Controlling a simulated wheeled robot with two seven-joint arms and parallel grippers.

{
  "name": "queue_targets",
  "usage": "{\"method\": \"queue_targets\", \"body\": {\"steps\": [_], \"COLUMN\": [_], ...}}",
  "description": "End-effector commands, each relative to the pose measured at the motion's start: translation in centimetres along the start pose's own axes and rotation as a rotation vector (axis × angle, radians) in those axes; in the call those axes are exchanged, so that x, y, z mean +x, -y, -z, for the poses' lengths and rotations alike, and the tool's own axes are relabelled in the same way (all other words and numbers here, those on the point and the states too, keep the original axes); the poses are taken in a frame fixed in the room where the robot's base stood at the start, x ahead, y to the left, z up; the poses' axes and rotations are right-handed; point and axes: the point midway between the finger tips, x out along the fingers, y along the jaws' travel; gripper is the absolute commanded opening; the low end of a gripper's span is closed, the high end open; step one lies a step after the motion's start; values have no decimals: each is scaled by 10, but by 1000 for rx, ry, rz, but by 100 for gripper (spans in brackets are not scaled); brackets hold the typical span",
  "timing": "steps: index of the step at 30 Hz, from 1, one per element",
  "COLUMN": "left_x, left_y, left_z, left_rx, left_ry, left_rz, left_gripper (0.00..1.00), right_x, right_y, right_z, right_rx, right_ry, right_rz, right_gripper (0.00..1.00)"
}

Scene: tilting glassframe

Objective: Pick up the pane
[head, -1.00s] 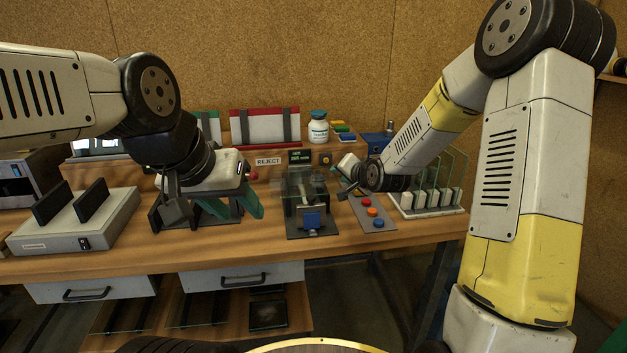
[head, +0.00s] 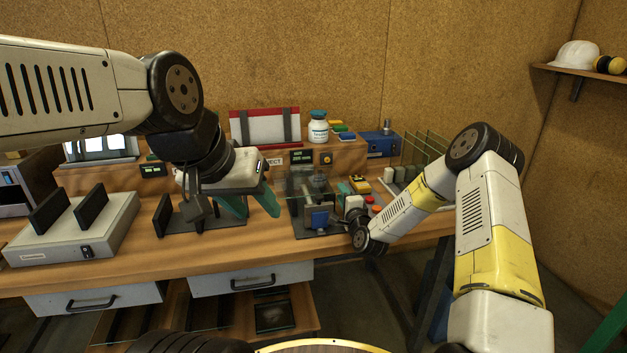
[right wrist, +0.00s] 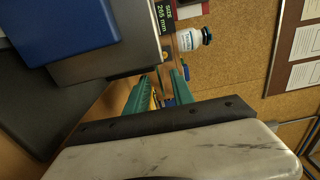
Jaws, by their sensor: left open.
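A clear glass pane (head: 303,178) appears to sit in the dark fixture with a blue block (head: 319,218) at the middle of the bench; its edges are hard to make out. More clear panes (head: 425,148) stand upright in a rack at the right. My left gripper (head: 250,205) is open and empty above the bench, left of the fixture, its green fingers pointing down. My right gripper (head: 345,190) is just right of the fixture. In the right wrist view its green fingers (right wrist: 160,85) are apart, with no pane visible between them; the blue block (right wrist: 65,25) is close by.
A grey box with two black uprights (head: 70,225) stands at the left. A red-topped board (head: 265,127), a white jar (head: 318,127) and a blue box (head: 382,145) are at the back. A button panel (head: 372,205) lies close beside my right gripper. Bare bench shows along the front edge.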

Motion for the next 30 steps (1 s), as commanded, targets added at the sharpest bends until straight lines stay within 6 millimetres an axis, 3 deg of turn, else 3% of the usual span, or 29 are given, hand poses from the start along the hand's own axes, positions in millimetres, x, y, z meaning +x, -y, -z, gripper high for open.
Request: {"method": "queue_targets", "body": {"steps": [7, 16, 17, 21, 30], "left_x": [0, 0, 0, 0, 0], "left_y": [0, 0, 0, 0, 0], "left_z": [0, 0, 0, 0, 0], "left_rx": [0, 0, 0, 0, 0], "left_ry": [0, 0, 0, 0, 0], "left_rz": [0, 0, 0, 0, 0], "left_gripper": [46, 46, 46, 46, 46], "right_x": [36, 43, 43, 43, 43], "right_y": [0, 0, 0, 1, 1], "right_z": [0, 0, 0, 0, 0], "right_rx": [-3, -2, -2, -2, -2], "right_ry": [1, 1, 1, 1, 1], "right_rz": [2, 0, 0, 0, 0], "right_gripper": [29, 29, 27, 0, 0]}}
